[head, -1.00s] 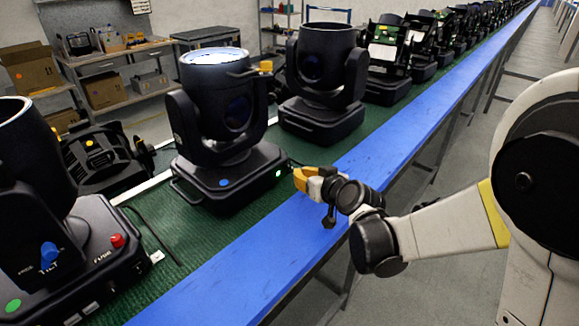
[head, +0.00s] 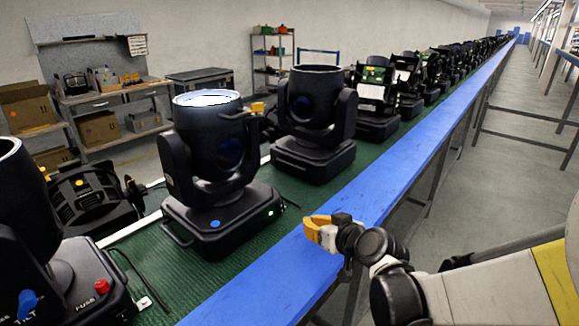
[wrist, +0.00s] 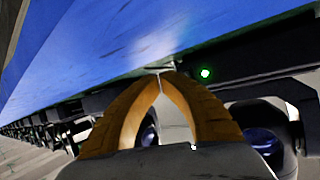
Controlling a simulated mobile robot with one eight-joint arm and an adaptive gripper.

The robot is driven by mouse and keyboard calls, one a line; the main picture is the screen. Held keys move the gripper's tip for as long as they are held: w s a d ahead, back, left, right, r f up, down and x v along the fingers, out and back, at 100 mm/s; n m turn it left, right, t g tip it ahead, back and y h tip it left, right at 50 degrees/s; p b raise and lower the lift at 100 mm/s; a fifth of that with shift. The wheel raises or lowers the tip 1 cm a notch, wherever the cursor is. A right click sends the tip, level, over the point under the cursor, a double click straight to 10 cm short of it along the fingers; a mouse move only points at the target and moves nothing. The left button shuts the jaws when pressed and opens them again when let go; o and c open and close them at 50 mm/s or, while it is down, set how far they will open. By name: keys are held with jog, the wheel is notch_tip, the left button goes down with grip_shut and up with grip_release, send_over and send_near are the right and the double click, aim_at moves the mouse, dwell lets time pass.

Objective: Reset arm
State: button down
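My gripper (head: 309,228) is at the blue edge rail of the conveyor, in front of the nearest whole par can. In the wrist view my gripper (wrist: 160,76) shows its two orange fingers with their tips together and nothing seen between them. The par can (head: 207,160) is a black moving-head lamp standing upright, with a blue dot and a lit green light on its base. The green light also shows in the wrist view (wrist: 206,73). My gripper appears apart from the lamp.
A blue rail (head: 388,192) runs along the green conveyor (head: 180,255). Another par can (head: 314,120) stands behind, with several more beyond. A lamp with red and blue knobs (head: 70,290) is at the lower left. Grey floor (head: 500,190) lies open on the right.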

jog(key=s+d+m+g+h, duration=0.1)
jog(key=s+d+h, duration=0.1)
jog(key=s+d, duration=0.3)
jog(key=s+d+r+m+g+h, duration=0.1)
jog(key=s+d, duration=0.4)
jog(key=s, duration=0.7)
jog(key=s+d+m+g+h, duration=0.2)
jog(key=s+d, duration=0.3)
jog(key=s, duration=0.3)
jog(key=shift+s+d+r+m+h, duration=0.15)
jog(key=shift+s+r+m+h, duration=0.15)
jog(key=shift+h, duration=0.4)
